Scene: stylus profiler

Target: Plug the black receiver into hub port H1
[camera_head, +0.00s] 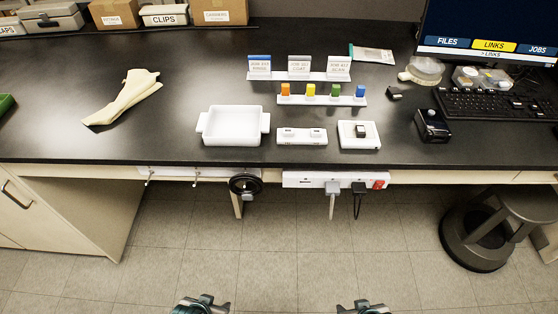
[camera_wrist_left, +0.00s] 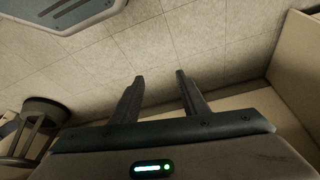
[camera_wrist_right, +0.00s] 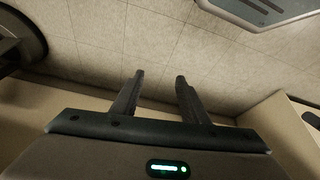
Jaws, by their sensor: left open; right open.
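A small dark block (camera_head: 361,130) sits on a white square holder (camera_head: 346,142) near the table's front edge; it may be the black receiver. Another small black block (camera_head: 394,93) lies behind it to the right. A white low unit with two small raised parts (camera_head: 302,137) stands left of the holder; it may be the hub, but I cannot read port labels. My left gripper (camera_head: 203,300) and right gripper (camera_head: 362,304) are low in front of the table, far from these things. Both wrist views show parted, empty fingers, left (camera_wrist_left: 160,82) and right (camera_wrist_right: 158,82).
A white tray (camera_head: 232,112), colored blocks on a white rail (camera_head: 322,100) and a card stand (camera_head: 300,76) are nearby. A power strip (camera_head: 318,180) with plugs hangs under the front edge. A keyboard (camera_head: 495,104) and black device (camera_head: 432,125) are right.

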